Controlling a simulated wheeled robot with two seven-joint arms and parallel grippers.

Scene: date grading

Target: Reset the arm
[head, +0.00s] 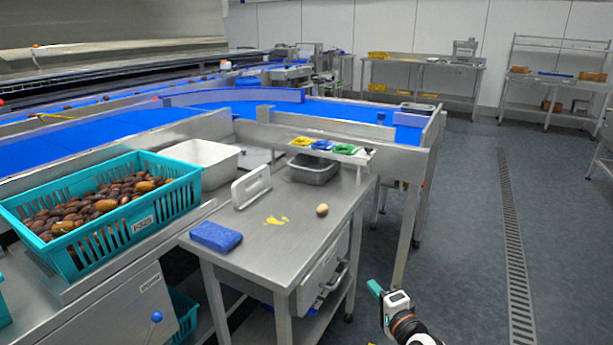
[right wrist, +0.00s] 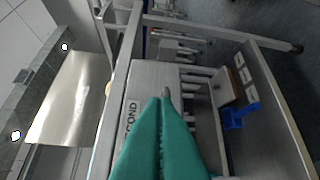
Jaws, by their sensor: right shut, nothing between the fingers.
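My right gripper (head: 375,288) is at the lower right of the head view, past the right edge of the small steel table (head: 262,250) and over the floor side. In the right wrist view its teal fingers (right wrist: 164,100) are together with nothing between them. My left gripper is not in the head view. A single date (head: 322,210) lies on the table top near its right edge, apart from my gripper.
A teal crate of dates (head: 165,202) stands at the left. A blue sponge (head: 216,236), a yellow smear (head: 276,220) and a grey tray (head: 313,169) are on the table. The floor (head: 460,230) at the right is open.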

